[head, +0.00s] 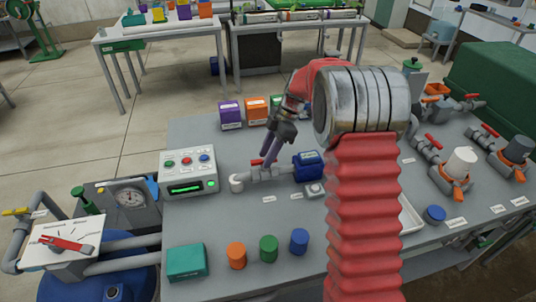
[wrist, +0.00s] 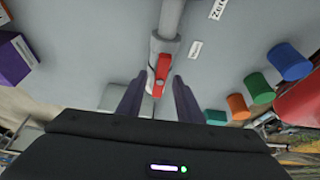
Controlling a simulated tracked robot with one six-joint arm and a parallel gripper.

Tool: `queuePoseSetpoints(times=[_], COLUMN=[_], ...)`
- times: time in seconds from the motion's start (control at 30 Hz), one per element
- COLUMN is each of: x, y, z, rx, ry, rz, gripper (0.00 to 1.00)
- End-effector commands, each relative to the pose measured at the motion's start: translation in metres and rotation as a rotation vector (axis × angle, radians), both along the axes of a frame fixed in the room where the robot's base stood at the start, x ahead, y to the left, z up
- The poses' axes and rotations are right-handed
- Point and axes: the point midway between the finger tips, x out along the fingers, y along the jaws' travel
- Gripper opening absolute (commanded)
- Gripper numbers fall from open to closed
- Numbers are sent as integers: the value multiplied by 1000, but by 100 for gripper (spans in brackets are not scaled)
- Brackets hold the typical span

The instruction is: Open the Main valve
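A small valve with a red handle (head: 257,162) sits on the grey pipe between a white elbow and a blue box on the bench. In the wrist view the red handle (wrist: 162,72) looks roughly in line with the pipe (wrist: 171,18). My gripper (head: 268,155) reaches down over this valve. Its two dark purple fingers (wrist: 158,88) are apart, one on each side of the handle, with gaps showing. A small label (wrist: 195,48) lies beside the pipe, too blurred to read, so I cannot confirm which valve is Main.
A control box (head: 188,172) stands left of the valve, and the blue box (head: 308,165) right of it. Orange (head: 236,256), green (head: 268,248) and blue (head: 299,241) cylinders stand in front. Purple (head: 230,113) and orange (head: 257,110) boxes stand behind. More red-handled valves (head: 432,142) are at right.

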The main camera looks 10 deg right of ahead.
Motion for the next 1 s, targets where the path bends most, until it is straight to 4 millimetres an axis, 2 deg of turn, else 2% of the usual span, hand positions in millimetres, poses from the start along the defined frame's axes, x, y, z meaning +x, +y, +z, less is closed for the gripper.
queuePoseSetpoints(times=[0.17, 0.33, 0.8, 1.0], x=[0, 1, 2, 2], y=[-1, -8, -40, -50], z=[4, 20, 94, 119], rx=[0, 0, -1, -1], ry=[-1, -2, -3, -1], rz=[0, 0, -1, 1], gripper=[33, 33, 33, 33])
